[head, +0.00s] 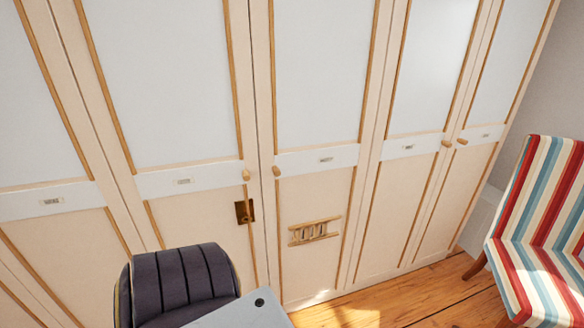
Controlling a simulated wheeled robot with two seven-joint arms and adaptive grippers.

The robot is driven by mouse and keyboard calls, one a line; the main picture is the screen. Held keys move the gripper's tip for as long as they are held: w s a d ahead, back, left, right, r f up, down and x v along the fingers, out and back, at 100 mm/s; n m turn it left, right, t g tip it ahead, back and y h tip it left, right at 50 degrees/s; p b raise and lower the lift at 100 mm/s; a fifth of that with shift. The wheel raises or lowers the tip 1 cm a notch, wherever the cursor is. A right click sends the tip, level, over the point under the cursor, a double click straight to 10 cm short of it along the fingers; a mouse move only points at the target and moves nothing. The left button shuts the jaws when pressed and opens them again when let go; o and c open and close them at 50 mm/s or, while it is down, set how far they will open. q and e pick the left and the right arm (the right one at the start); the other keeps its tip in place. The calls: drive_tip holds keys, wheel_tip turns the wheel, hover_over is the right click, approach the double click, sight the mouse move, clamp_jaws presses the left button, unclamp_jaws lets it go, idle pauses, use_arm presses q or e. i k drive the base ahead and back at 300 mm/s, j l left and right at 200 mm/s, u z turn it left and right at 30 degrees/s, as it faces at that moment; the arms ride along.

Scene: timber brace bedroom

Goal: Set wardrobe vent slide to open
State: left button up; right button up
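The wardrobe (200,182) fills most of the head view with several tall cream doors, pale upper panels and wooden trim. The vent slide (314,231) is a small wooden frame with several slots, low on the middle door. Some slots look dark, but it is too small to tell how far the slide stands open. Neither of my grippers shows in the head view.
A dark padded chair (180,280) and the corner of a pale table (240,312) stand in front at the bottom. A striped chair (545,220) stands at the right. Wooden floor (400,295) is clear below the vent.

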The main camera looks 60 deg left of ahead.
sight(296, 240)
drive_tip(key=u, duration=1.65)
